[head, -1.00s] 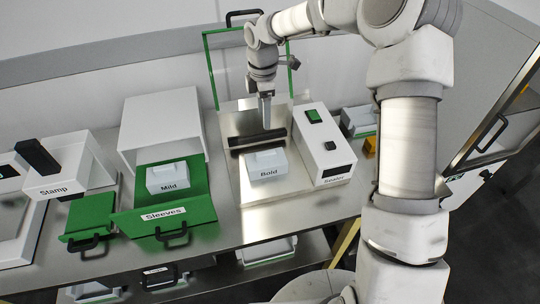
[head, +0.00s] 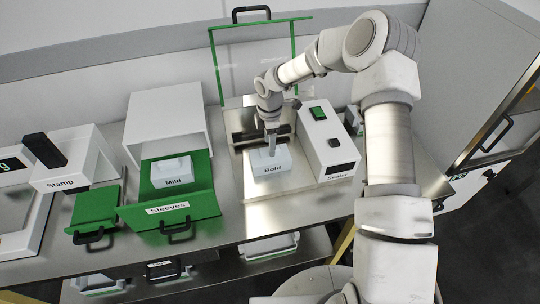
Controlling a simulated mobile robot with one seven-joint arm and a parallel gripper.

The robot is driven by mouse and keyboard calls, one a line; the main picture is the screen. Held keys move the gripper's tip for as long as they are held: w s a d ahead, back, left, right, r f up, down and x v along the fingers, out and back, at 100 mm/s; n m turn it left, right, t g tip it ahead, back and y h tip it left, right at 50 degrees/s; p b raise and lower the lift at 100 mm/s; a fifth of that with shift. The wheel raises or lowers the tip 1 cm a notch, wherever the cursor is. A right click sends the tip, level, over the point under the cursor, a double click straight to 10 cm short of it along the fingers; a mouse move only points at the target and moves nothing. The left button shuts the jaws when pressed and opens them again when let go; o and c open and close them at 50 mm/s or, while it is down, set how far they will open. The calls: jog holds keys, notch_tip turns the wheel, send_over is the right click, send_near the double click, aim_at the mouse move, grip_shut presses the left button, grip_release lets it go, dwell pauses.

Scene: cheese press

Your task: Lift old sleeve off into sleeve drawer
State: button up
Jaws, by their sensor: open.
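A white sleeve labelled "Bold" (head: 285,171) sits on the steel plate of the sealer, in front of the dark bar. My gripper (head: 272,153) is directly above it, pointing down, with its fingertips at or just over the sleeve's top; I cannot tell if they touch. The gripper is open. The green drawer labelled "Sleeves" (head: 190,209) is pulled out to the left. A white sleeve labelled "Mild" (head: 173,171) lies inside it.
The sealer's box (head: 328,148) with a green button stands right beside the Bold sleeve. The raised green-framed clear lid (head: 215,75) stands behind. A white housing (head: 166,105) is behind the drawer. The "Stamp" unit (head: 60,170) is at the left.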

jog(key=shift+f, duration=1.35)
grip_shut()
